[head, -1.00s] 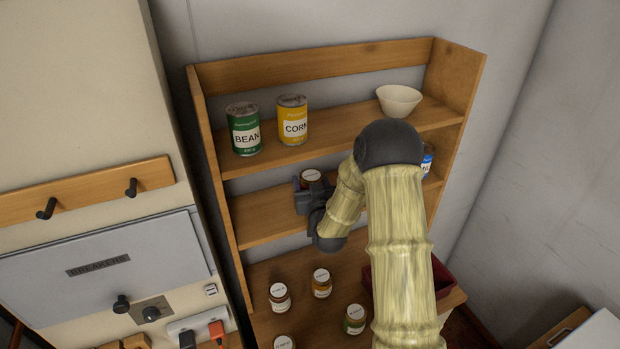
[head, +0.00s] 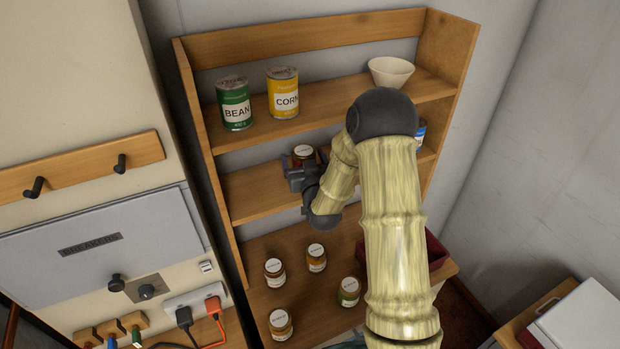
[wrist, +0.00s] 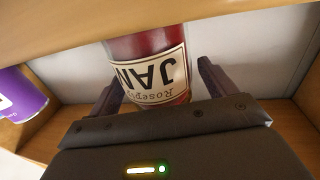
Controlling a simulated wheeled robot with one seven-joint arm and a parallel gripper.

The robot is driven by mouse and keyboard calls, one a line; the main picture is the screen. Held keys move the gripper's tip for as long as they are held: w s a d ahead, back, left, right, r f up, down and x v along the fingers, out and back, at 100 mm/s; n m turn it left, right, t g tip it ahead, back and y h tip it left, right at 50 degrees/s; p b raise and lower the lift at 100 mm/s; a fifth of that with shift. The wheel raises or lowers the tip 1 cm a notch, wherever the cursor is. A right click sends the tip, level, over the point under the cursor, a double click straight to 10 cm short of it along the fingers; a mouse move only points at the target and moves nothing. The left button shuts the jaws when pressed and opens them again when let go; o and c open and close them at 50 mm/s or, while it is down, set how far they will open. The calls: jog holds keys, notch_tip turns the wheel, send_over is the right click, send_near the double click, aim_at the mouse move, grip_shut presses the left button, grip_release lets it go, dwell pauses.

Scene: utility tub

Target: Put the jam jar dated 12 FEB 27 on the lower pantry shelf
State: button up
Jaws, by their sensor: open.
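A jar with a dark red filling and a white label (head: 303,152) stands upright on the lower pantry shelf (head: 256,190). My gripper (head: 303,176) is at the front of this jar. In the wrist view, the jar (wrist: 155,65) appears upside down between the two spread fingers of my gripper (wrist: 160,82), with gaps beside it. Its label reads "JAM" with smaller lettering; no date shows. Several more jars stand on the surface below: at left (head: 275,272), at centre (head: 316,258), at right (head: 349,292) and in front (head: 280,324). Their lid writing is too small to read.
A BEAN can (head: 236,104), a CORN can (head: 283,93) and a cream bowl (head: 391,72) stand on the upper shelf. A blue-and-white can (head: 420,134) is partly behind my arm. A purple container (wrist: 20,96) is beside the jar. A red bin (head: 437,252) is at right.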

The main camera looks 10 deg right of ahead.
jog(key=s+b, duration=0.4)
jog(key=s, duration=0.7)
jog(key=shift+b, duration=0.4)
jog(key=s+f+g, duration=0.3)
jog(key=s+g, duration=0.4)
jog(key=s, duration=0.3)
jog(key=s+f+g, duration=0.2)
jog(key=s+g, duration=0.6)
jog(key=s, duration=0.2)
jog(key=shift+s+a+f, duration=0.15)
jog(key=shift+a+f, duration=0.05)
jog(key=shift+f, duration=0.2)
jog(key=shift+f, duration=0.1)
